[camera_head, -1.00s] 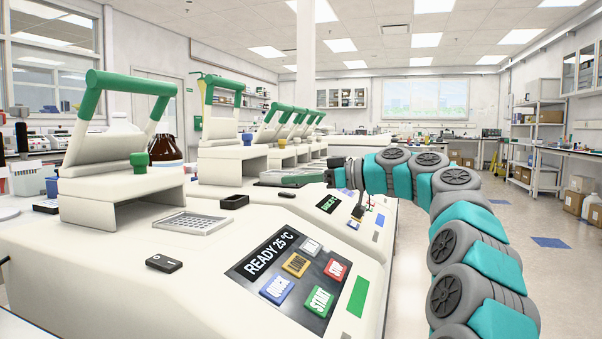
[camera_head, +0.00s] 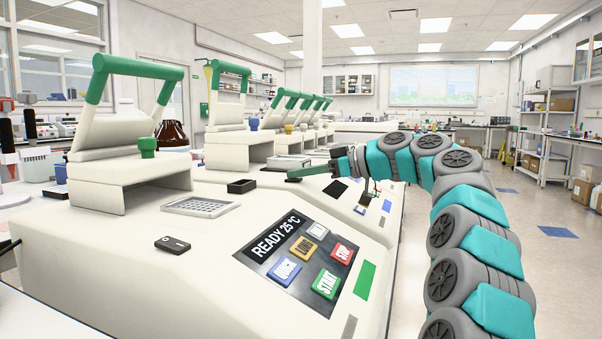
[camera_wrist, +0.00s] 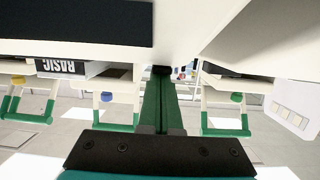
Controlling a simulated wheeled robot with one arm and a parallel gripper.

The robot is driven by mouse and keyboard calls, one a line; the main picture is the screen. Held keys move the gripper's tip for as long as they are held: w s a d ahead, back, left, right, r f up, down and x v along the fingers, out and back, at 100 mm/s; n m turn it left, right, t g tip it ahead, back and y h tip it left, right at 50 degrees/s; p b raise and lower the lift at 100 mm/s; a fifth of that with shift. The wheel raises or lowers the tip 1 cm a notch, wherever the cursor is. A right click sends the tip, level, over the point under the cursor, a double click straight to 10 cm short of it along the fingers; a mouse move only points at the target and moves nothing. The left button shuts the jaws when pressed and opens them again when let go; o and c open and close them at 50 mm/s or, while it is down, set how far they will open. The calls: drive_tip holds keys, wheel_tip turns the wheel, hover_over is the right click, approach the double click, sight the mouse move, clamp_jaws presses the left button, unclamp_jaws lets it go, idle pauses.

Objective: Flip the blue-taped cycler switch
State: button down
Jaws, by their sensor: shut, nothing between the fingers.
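My gripper (camera_head: 292,177) is shut and empty, its green fingers held over the top of the second cycler (camera_head: 228,150). In the wrist view the closed fingers (camera_wrist: 162,72) point away from the camera at the underside-up scene. The second cycler has a blue knob (camera_head: 253,124) and a blue patch on its front (camera_head: 387,205); I cannot tell which is tape. The nearest cycler (camera_head: 110,265) has a green patch (camera_head: 364,280) and a black rocker switch (camera_head: 172,244).
The nearest cycler's raised green handle (camera_head: 138,68) stands at the left. More cyclers with raised green handles (camera_head: 290,95) line up behind. The floor (camera_head: 520,240) at right is open.

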drive_tip(key=shift+f, duration=0.1)
drive_tip(key=shift+v, duration=3.9)
